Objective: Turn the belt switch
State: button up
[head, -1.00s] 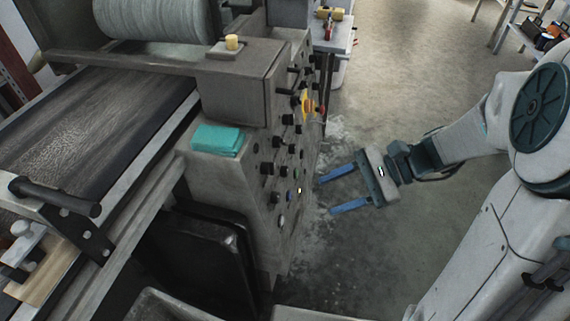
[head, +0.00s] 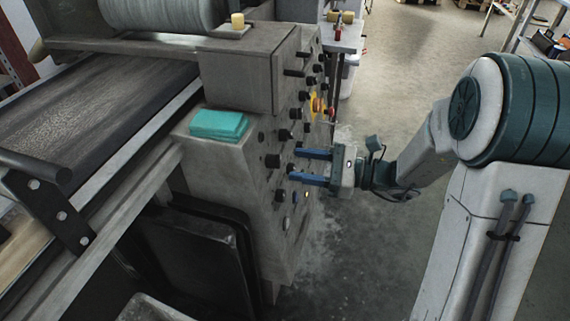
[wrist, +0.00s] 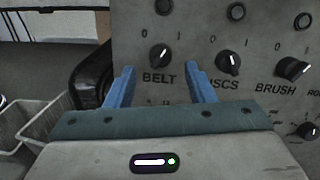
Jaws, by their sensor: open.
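The belt switch (wrist: 160,55) is a black rotary knob with a white pointer line, above the word BELT on the grey panel in the wrist view. Its pointer tilts up to the right, toward the mark 1. My gripper (wrist: 161,80) is open, with its two blue fingers either side of the BELT label, just below the knob in the picture. In the head view my gripper (head: 296,167) points at the control panel (head: 262,190) from the right, fingertips close to the panel face. I cannot tell whether they touch it. Nothing is between the fingers.
The DISCS knob (wrist: 228,63) and BRUSH knob (wrist: 291,68) sit right of the belt switch. A red and yellow emergency stop (head: 318,105) is farther along the panel. A teal cloth (head: 218,125) lies on the machine ledge.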

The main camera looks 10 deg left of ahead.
aim_at(274, 161)
jog(key=shift+a, duration=2.25)
jog(key=shift+c, duration=0.3)
jog(key=c, duration=0.9)
jog(key=shift+b, duration=0.4)
jog(key=shift+n+g+h+b, duration=0.5)
jog(key=shift+n+b, duration=1.45)
jog(key=shift+n, duration=1.3)
jog(key=shift+n+g+h+b, duration=0.5)
jog(key=shift+n+b, duration=1.4)
jog(key=shift+n, duration=1.35)
jog(key=shift+r, duration=0.1)
